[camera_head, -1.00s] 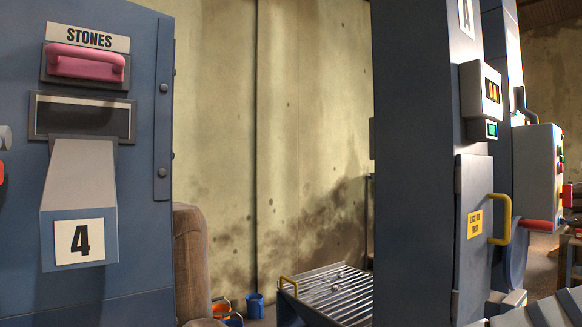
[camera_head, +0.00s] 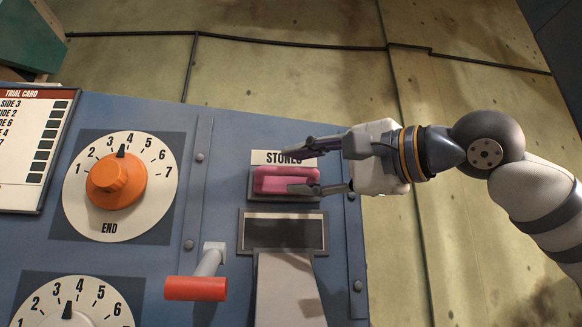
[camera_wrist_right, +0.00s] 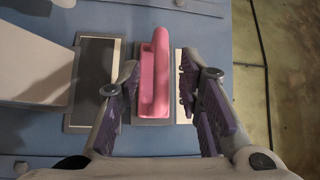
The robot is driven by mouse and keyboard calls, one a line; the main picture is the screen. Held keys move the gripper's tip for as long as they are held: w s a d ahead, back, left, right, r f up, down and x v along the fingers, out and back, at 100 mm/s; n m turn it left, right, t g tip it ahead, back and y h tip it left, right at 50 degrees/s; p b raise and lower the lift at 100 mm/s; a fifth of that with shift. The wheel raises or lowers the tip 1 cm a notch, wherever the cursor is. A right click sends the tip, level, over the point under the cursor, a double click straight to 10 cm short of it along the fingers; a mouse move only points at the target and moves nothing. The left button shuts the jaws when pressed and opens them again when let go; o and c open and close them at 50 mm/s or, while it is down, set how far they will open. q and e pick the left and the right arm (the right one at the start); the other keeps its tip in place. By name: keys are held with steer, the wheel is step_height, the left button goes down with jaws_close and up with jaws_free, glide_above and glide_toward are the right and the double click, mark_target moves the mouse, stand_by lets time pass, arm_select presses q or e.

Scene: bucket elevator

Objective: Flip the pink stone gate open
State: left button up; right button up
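The pink stone gate handle (camera_head: 285,180) sits on its dark plate under the STONES label (camera_head: 275,157) on the blue panel. Its flap lies flat against the panel, above the dark slot (camera_head: 284,233). My right gripper (camera_head: 304,168) reaches in from the right with its fingers apart, one above and one at the lower part of the handle. In the right wrist view the pink handle (camera_wrist_right: 155,75) lies between the two open fingers (camera_wrist_right: 158,90), with a gap on each side. Whether a finger touches it I cannot tell. My left gripper is not in view.
An orange knob dial (camera_head: 116,184) and a red-ended lever (camera_head: 196,288) are left of the gate. A pale chute (camera_head: 286,290) hangs below the slot. A second dial (camera_head: 72,312) is at the lower left. The wall beyond the panel is clear.

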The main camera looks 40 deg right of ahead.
mark_target(292, 171)
steer(key=shift+x, duration=1.85)
jaws_close()
steer(key=shift+s, duration=0.1)
steer(key=s+a, duration=0.4)
steer(key=s, duration=0.2)
steer(key=shift+s+a, duration=0.15)
steer(key=shift+s, duration=0.25)
jaws_free()
steer(key=shift+s, duration=0.15)
